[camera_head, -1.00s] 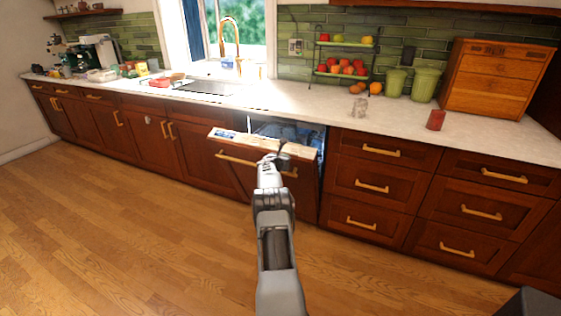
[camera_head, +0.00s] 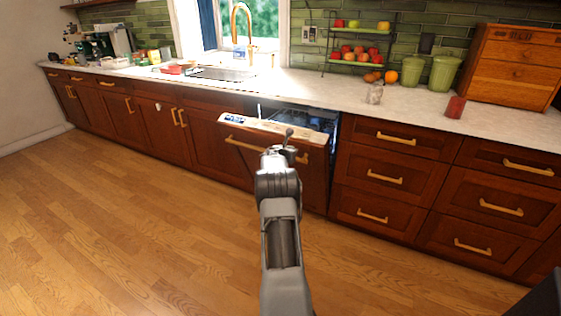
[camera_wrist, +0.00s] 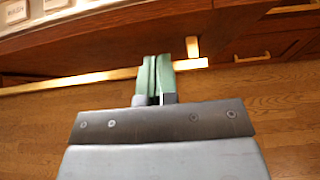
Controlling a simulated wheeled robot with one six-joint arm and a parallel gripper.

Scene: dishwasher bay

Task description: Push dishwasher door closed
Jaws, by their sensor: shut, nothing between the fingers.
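The dishwasher door (camera_head: 238,163) has a dark wood front and a long gold handle (camera_head: 240,145). It is partly open and tilted outward, with its light top edge standing out from the counter. The dark dishwasher interior (camera_head: 300,117) shows behind it. My gripper (camera_head: 287,140) is shut and empty in front of the door's upper right part. In the wrist view, the closed green fingertips (camera_wrist: 158,72) are at the handle bar (camera_wrist: 80,80) beside the door's wood front (camera_wrist: 110,50). I cannot tell whether they touch it.
Drawers with gold handles (camera_head: 396,138) stand right of the dishwasher, and closed cabinets (camera_head: 160,125) stand to the left. The countertop above holds a glass (camera_head: 375,94), a red box (camera_head: 455,107) and green canisters (camera_head: 443,73). The wood floor (camera_head: 130,210) in front is clear.

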